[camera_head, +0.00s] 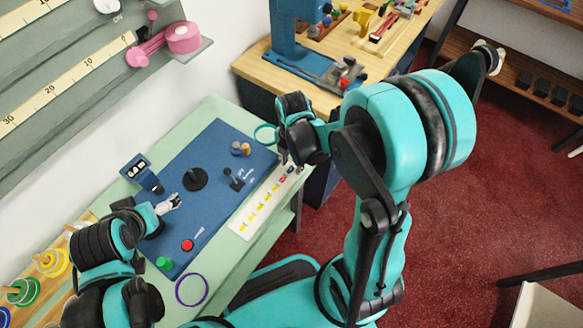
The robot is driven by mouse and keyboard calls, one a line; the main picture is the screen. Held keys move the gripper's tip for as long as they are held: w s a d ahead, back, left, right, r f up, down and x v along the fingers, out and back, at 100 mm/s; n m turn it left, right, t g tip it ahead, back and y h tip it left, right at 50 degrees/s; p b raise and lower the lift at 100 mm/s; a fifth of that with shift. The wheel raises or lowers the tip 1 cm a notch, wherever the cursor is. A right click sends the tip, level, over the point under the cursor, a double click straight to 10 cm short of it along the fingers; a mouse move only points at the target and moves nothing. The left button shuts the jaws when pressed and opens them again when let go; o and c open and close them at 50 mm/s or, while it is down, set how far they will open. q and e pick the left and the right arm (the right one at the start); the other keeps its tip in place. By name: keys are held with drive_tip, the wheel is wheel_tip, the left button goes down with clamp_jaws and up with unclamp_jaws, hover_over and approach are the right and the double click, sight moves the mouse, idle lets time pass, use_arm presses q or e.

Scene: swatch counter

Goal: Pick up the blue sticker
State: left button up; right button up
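A white strip (240,226) lies along the right edge of the counter, with several yellow stickers (257,207) in a row. Near its far end are a small red mark (283,181) and a small dark blue one (290,170), which looks like the blue sticker. My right gripper (286,160) is just above that far end, pointing down close to the blue mark. Its fingertips are small and partly hidden by the wrist, so contact and opening are unclear. My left gripper (176,202) is over the blue mat, away from the strip; its opening is too small to judge.
The blue mat (215,150) carries a black round knob (195,179), a joystick (234,180), a red button (187,245) and a green button (164,263). A purple ring (191,289) lies at the near edge. A wooden bench (258,62) stands behind.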

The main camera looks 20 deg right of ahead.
drive_tip(key=c, duration=0.8)
drive_tip(key=shift+o, duration=0.2)
drive_tip(key=shift+r, duration=0.1)
